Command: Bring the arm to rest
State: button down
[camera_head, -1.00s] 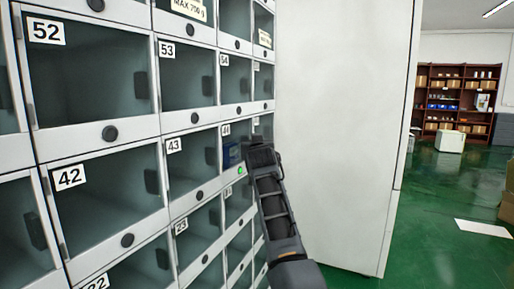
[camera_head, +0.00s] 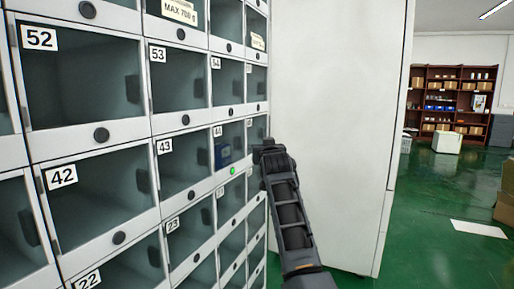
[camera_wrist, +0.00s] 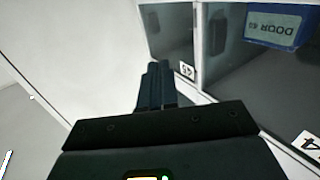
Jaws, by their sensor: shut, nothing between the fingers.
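My gripper (camera_head: 268,148) is at the end of my raised arm, in front of the right edge of the locker wall (camera_head: 188,118) and close to the white side panel. In the wrist view its fingers (camera_wrist: 156,84) are together with nothing between them. They point toward the lockers near the label 45. A blue box (camera_head: 222,155) stands inside compartment 44, left of my gripper and apart from it. It also shows at the upper right of the wrist view (camera_wrist: 272,26), with upside-down lettering. I cannot tell whether that compartment's door is open.
A green light (camera_head: 233,170) glows below compartment 44. A tall white panel (camera_head: 330,120) stands right of the lockers. Farther right lies open green floor (camera_head: 440,230) with a white sheet (camera_head: 478,229), a white box (camera_head: 447,140) and a brown shelf (camera_head: 452,98).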

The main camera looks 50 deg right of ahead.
jog(key=s+d, duration=0.2)
jog(key=s, duration=0.5)
jog(key=shift+r, duration=0.15)
jog(key=s+a+f+n+t+y, duration=0.15)
jog(key=s+a+f, duration=0.25)
jog(key=a+f, duration=0.55)
jog(key=s+a+f+n+y, duration=0.2)
jog(key=s+a+f, duration=0.2)
jog(key=a+f, duration=0.5)
jog(key=s+a+f+n+y, duration=0.3)
jog(key=s+a+f, duration=0.6)
jog(key=s+a, duration=0.35)
jog(key=s+a+r+y, duration=0.1)
jog(key=s+a, duration=0.3)
jog(key=s, duration=0.4)
jog(key=s+a+r+n+y, duration=0.1)
jog(key=s+a+r+y, duration=0.1)
jog(key=s+a, duration=0.3)
jog(key=s+a+r+n+y, duration=0.1)
jog(key=s+a, duration=0.4)
jog(key=s, duration=0.7)
jog(key=shift+s+r+y, duration=0.25)
jog(key=shift+r+y, duration=0.35)
jog(key=shift+y, duration=0.25)
jog(key=shift+a, duration=0.1)
